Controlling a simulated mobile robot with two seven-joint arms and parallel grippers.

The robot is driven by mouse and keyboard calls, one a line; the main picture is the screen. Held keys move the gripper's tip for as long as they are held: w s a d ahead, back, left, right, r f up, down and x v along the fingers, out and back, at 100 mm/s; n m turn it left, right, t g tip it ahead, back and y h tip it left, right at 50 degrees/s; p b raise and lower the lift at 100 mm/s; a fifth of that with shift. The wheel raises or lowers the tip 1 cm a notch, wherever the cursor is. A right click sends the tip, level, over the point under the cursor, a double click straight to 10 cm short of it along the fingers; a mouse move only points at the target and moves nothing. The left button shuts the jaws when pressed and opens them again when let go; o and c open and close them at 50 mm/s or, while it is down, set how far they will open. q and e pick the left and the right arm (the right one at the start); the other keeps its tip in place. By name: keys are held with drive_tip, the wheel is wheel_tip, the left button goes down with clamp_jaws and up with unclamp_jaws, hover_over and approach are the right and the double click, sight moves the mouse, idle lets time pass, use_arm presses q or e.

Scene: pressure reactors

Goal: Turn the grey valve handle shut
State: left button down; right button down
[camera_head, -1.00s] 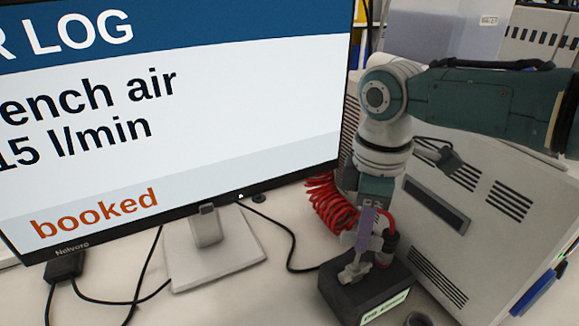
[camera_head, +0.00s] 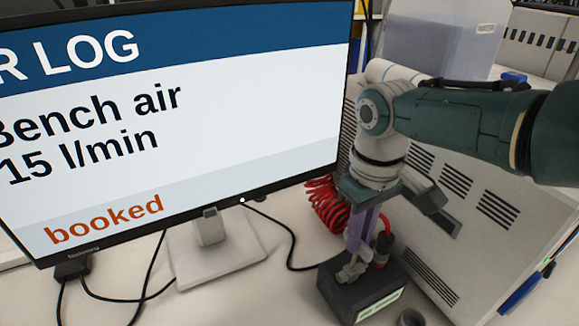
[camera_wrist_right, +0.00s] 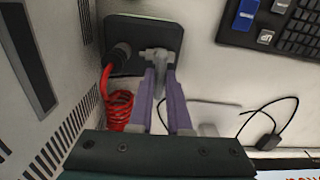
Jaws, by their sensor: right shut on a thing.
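The grey valve handle (camera_wrist_right: 159,88) sits on top of a dark box (camera_head: 338,291) with a pale label on its front. In the right wrist view the handle's lever lies between the two purple fingers of my right gripper (camera_wrist_right: 161,78). In the head view the right gripper (camera_head: 357,254) reaches down from above, shut on the handle (camera_head: 350,271). The fingers partly cover the handle, so its exact angle is hard to tell. My left gripper is not in view.
A coiled red hose (camera_head: 325,205) joins a dark fitting (camera_wrist_right: 121,52) beside the valve. A large monitor (camera_head: 200,120) stands left, and a vented grey cabinet (camera_head: 440,240) stands close on the right. Black cables (camera_head: 290,240) cross the bench. A keyboard (camera_wrist_right: 290,25) lies near the box.

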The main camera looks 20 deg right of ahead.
drive_tip(key=shift+m, duration=0.4)
drive_tip(key=shift+r, duration=0.1)
drive_tip(key=c, duration=0.9)
unclamp_jaws()
drive_tip(key=shift+o, duration=0.2)
drive_tip(key=shift+r, duration=0.3)
wheel_tip(320, 180, up, 9)
drive_tip(key=p, duration=0.3)
drive_tip(key=shift+r, duration=0.1)
